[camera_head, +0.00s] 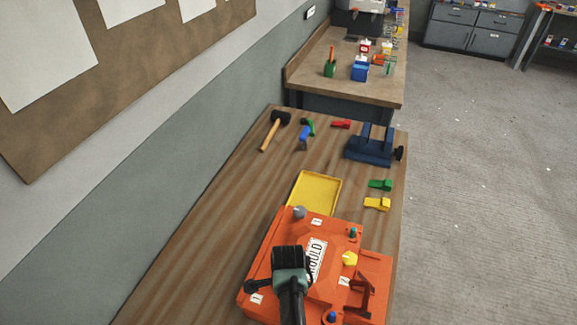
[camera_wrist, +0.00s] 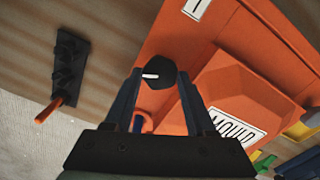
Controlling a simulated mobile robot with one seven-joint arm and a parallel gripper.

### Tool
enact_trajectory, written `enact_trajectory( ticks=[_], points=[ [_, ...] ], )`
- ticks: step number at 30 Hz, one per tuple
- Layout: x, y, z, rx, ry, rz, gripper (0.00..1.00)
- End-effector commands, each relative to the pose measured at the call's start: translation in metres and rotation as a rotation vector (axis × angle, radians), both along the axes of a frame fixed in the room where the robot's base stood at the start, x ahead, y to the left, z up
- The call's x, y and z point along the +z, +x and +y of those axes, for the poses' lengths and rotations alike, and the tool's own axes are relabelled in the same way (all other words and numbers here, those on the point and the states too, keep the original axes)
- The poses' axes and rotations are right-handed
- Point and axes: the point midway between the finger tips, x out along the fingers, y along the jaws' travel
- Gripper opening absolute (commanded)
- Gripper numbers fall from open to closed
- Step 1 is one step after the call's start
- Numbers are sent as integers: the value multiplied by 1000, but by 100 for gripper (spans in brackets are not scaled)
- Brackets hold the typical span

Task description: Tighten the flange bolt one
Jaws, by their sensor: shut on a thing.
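The orange mould (camera_head: 322,240) lies at the near end of the wooden bench and carries a white MOULD label (camera_head: 316,259). In the wrist view, the mould (camera_wrist: 222,50) fills the right side. My gripper (camera_wrist: 159,75) is shut on a black knob-like bolt head (camera_wrist: 157,70) with a white mark. The bolt head sits between the fingertips near the mould's edge. In the head view, my arm hides this part of the mould.
A grey knob (camera_head: 299,212), a teal one (camera_head: 352,232) and a yellow one (camera_head: 350,258) stand on the mould. A yellow tray (camera_head: 316,187) lies behind it. A blue vise-like fixture (camera_head: 370,149) and mallet (camera_head: 272,131) are farther back. A dark tool (camera_wrist: 70,62) lies beside the mould.

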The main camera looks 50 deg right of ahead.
Motion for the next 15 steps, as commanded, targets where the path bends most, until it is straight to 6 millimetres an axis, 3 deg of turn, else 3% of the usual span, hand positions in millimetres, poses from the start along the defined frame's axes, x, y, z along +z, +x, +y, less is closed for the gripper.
enact_trajectory(
  ticks=[15],
  points=[
    [1, 1, 0, -276, 1, -2, 0]
  ],
)
